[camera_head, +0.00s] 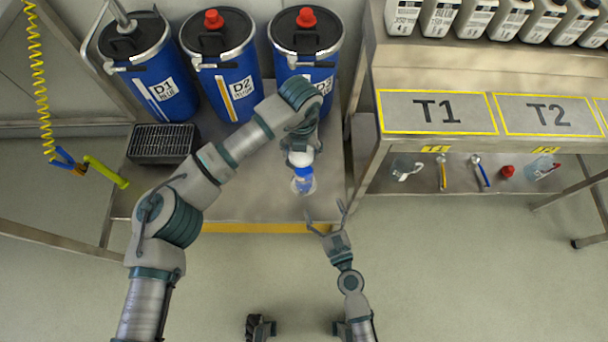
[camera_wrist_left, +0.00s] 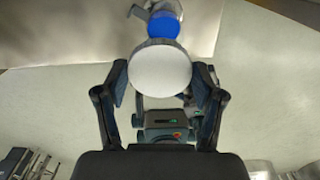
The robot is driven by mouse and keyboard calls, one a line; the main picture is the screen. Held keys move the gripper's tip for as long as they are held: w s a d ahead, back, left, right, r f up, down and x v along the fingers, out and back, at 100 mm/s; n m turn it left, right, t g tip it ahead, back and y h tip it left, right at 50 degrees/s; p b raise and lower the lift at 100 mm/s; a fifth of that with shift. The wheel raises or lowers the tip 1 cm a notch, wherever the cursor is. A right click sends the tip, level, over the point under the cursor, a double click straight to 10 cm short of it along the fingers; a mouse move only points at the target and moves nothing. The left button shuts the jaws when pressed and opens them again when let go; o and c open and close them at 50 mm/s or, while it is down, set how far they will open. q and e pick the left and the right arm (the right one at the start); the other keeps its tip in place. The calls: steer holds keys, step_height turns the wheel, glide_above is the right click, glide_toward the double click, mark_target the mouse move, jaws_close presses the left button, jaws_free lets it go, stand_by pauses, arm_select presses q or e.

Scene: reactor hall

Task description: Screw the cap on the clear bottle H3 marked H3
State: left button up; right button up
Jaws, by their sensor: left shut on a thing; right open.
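My left gripper (camera_head: 301,143) is shut on a white round piece (camera_head: 300,158). In the left wrist view its fingers (camera_wrist_left: 160,88) stand on both sides of this white disc (camera_wrist_left: 160,68). A blue round piece (camera_head: 303,171) shows just below it, at the top of a clear bottle (camera_head: 305,187) with blue on its side. The blue piece also shows past the white disc in the left wrist view (camera_wrist_left: 164,27). I cannot tell whether the white and blue pieces touch, or read an H3 mark. My right gripper (camera_head: 325,214) is open and empty, below the bottle in the picture.
Blue drums D1 (camera_head: 155,90) and D2 (camera_head: 232,85) and a third drum (camera_head: 308,65) stand behind. A black grated box (camera_head: 163,143) is at left. The T1/T2 bench (camera_head: 470,145) is at right, small items on its lower shelf. The front floor is open.

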mark_target(302, 175)
arm_select(q)
steer(key=shift+w+d+n, duration=0.3)
steer(key=shift+d+n, duration=0.1)
steer(key=shift+n, duration=0.6)
arm_select(e)
steer(key=shift+w+a+f+m+y, duration=0.2)
steer(key=shift+a+f+m+y, duration=0.2)
steer(key=shift+a+m, duration=0.25)
arm_select(q)
steer(key=shift+a, duration=0.15)
arm_select(e)
steer(key=shift+a, duration=0.1)
steer(key=x, duration=1.2)
steer(key=shift+f, duration=0.25)
jaws_close()
arm_select(q)
steer(key=shift+f, duration=2.4)
